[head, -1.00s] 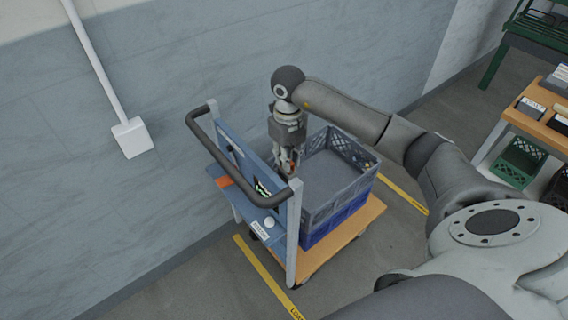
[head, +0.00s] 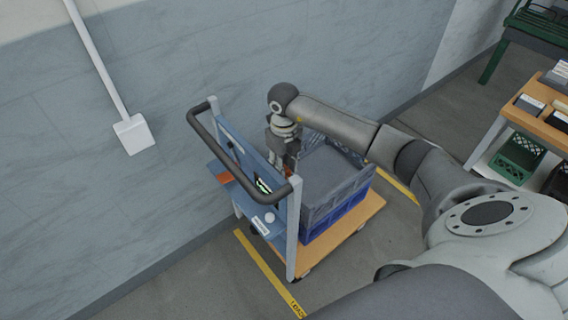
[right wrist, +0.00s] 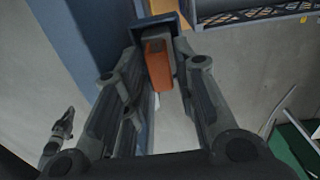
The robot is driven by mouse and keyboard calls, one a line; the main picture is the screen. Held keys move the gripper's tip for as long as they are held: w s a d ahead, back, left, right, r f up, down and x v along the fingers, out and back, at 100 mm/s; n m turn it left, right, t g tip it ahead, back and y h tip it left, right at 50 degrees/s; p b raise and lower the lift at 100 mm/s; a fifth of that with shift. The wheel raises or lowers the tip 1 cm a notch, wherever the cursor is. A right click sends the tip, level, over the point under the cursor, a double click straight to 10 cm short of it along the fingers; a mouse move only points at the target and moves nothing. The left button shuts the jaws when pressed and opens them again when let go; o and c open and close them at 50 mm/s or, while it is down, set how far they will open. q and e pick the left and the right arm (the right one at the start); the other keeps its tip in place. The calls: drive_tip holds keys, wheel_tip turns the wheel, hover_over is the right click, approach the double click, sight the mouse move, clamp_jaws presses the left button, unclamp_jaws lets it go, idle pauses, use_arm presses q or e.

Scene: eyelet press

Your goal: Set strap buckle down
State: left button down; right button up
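My right gripper (head: 284,160) is low between the blue panel of the cart and the grey crate in the head view, partly hidden by the panel's post. In the right wrist view, the two fingers (right wrist: 159,50) close in from both sides on an orange and grey piece (right wrist: 158,66), which I take to be the strap buckle. A small red bit of it shows at the fingertips in the head view (head: 288,170). A dark blue part sits just beyond it in the wrist view; contact is unclear.
The grey crate (head: 340,192) stands on a blue one on the wooden cart deck (head: 362,217). The cart's dark handle (head: 230,158) and blue panel (head: 262,212) are on the left. An orange item (head: 224,180) lies on the side shelf. A wall is behind.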

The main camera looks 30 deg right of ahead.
drive_tip(key=shift+r, duration=0.1)
drive_tip(key=shift+r, duration=0.25)
wheel_tip(320, 180, up, 12)
drive_tip(key=b, duration=0.2)
drive_tip(key=shift+f+b, duration=0.15)
drive_tip(key=shift+b, duration=0.15)
